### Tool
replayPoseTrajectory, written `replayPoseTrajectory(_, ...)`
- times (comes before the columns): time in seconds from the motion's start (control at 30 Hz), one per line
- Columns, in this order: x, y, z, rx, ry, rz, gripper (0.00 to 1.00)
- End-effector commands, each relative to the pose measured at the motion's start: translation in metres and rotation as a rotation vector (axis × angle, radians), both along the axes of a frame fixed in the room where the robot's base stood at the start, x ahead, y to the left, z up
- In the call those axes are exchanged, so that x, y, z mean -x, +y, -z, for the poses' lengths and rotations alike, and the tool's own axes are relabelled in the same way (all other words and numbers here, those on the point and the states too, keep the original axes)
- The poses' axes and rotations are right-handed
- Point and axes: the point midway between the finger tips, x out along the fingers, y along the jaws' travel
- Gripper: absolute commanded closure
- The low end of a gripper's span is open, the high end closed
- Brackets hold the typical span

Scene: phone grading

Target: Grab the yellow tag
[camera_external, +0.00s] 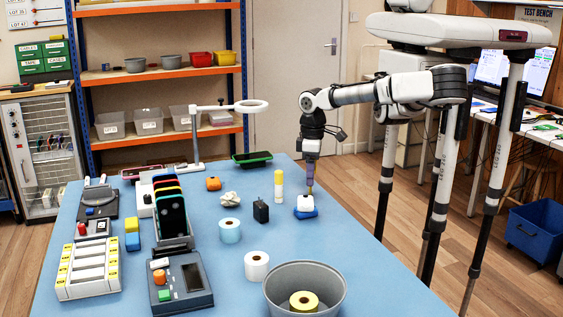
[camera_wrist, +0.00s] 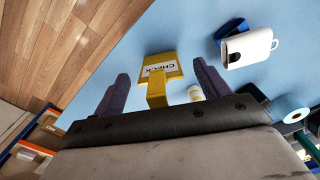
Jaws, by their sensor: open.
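The yellow tag (camera_wrist: 162,68) shows in the wrist view, with a flat square head that reads CHECK and a stem that runs down toward my palm. It lies between my two purple-grey fingers, with a gap on each side. My gripper (camera_wrist: 161,88) is open around it. In the external view my gripper (camera_external: 310,181) points down near the right edge of the blue table. Only a small yellowish bit shows at its tips there, and the tag's shape is hard to make out. The lower end of the stem is hidden behind my gripper body in the wrist view.
A white item with a blue base (camera_external: 305,206) stands just below my gripper. A yellow-and-white bottle (camera_external: 279,187) and a black block (camera_external: 261,211) stand to its left. A grey bowl (camera_external: 338,290) is at the front. The table's right edge is close.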

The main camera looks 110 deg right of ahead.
Motion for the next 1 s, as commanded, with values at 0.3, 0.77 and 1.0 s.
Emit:
replayPoseTrajectory(0.3,0.0005,0.0001,0.0135,0.000,0.000,0.001,0.25)
replayPoseTrajectory(0.77,0.0004,0.0000,0.0131,0.000,0.000,0.001,0.73)
replayPoseTrajectory(1.0,0.0003,0.0001,0.0121,0.000,-0.001,0.001,0.73)
